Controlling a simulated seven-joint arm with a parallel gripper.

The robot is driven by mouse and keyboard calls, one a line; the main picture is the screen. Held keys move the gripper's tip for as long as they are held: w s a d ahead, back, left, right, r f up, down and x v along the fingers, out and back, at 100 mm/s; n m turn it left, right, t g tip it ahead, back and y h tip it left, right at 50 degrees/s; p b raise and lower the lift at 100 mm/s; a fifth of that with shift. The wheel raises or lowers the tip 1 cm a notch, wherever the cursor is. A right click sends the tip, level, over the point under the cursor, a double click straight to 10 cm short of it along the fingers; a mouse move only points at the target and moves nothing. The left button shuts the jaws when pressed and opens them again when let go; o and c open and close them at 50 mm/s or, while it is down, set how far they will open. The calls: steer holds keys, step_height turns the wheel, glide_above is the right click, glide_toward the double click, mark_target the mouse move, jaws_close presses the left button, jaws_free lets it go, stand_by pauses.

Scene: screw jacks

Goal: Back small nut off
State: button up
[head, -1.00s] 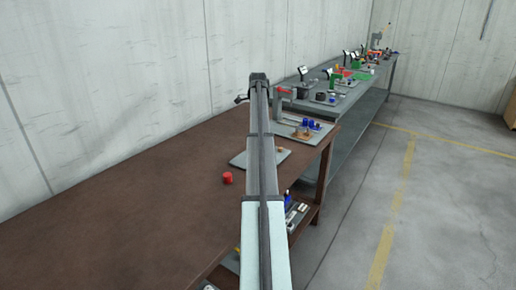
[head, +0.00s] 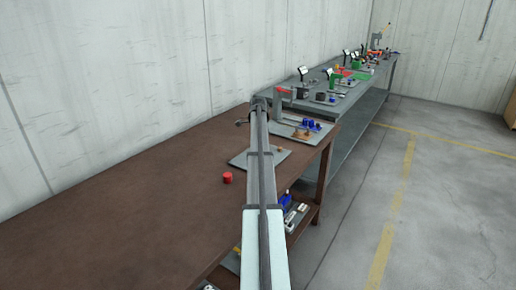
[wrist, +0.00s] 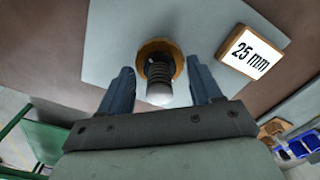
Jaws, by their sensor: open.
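In the wrist view, a brown-orange ring-shaped nut (wrist: 153,48) sits around a dark threaded screw (wrist: 159,72) with a pale rounded tip. They stand on a light grey plate (wrist: 110,40). My gripper (wrist: 161,70) is open, one finger on each side of the screw and nut. Gaps show between the fingers and the screw, and I cannot tell how far the fingertips are from the nut's level. In the head view my arm covers part of the grey plate (head: 243,159), and the fingers are not clear there.
A white "25 mm" sign (wrist: 249,52) stands close right of the right finger. In the head view, a red cylinder (head: 227,177) stands on the brown table (head: 140,220). A grey bench (head: 345,98) with several fixtures is beyond. The table's left is clear.

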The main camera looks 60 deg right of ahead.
steer(key=c, duration=1)
steer(key=shift+c, duration=0.2)
